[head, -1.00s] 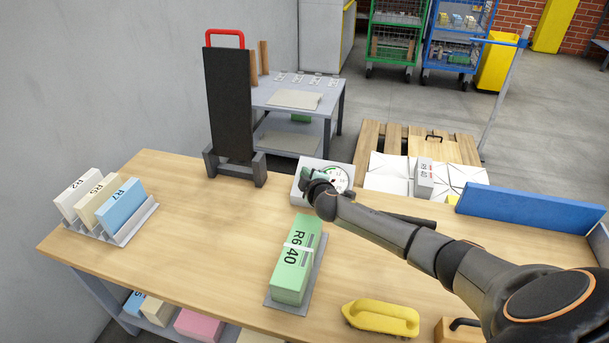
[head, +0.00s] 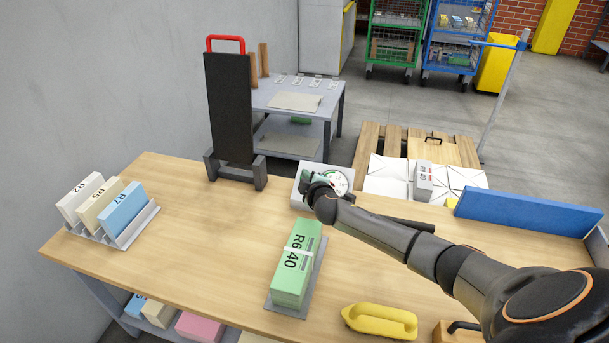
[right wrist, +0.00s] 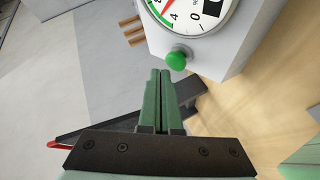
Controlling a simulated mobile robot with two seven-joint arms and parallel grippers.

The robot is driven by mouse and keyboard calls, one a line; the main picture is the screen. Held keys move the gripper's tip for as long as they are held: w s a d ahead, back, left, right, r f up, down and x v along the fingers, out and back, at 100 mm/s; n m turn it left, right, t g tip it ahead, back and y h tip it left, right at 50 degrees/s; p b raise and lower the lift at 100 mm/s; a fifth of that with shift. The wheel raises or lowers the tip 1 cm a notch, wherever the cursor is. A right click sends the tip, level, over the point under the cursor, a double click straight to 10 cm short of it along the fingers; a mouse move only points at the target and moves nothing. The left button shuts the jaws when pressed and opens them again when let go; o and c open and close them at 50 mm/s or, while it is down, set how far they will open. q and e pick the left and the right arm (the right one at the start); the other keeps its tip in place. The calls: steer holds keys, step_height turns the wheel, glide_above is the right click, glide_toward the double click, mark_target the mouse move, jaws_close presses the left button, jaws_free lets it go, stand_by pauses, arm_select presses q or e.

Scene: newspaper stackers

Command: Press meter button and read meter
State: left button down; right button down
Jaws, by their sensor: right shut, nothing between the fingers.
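The meter (head: 308,168) is a light grey box with a round white dial, near the back edge of the wooden table. It also shows in the right wrist view (right wrist: 155,38), where its dial (right wrist: 212,14) is partly cut off by the top edge. A red needle and a green arc show there; the full reading cannot be told. The green round button (right wrist: 177,60) sits on the meter's face below the dial. My right gripper (right wrist: 160,72) is shut and empty, its green fingertips just beside and below the button; contact cannot be told. In the head view, my right gripper (head: 307,183) covers part of the meter.
A green R640 bundle (head: 297,265) lies in front of the meter, with a yellow handled tool (head: 380,320) to its right. A black upright board (head: 230,105) stands left. A rack (head: 140,222) holds several labelled blocks. A blue barrier (head: 525,213) lines the right back edge.

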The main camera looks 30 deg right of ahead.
stand_by(0.3)
steer(key=r+p, duration=0.1)
steer(key=s+a+r+p, duration=0.1)
steer(key=r+p, duration=0.1)
steer(key=a+r+p, duration=0.1)
steer(key=p, duration=0.1)
steer(key=shift+s+r, duration=0.25)
steer(key=shift+s, duration=0.05)
steer(key=shift+f, duration=0.1)
stand_by(0.4)
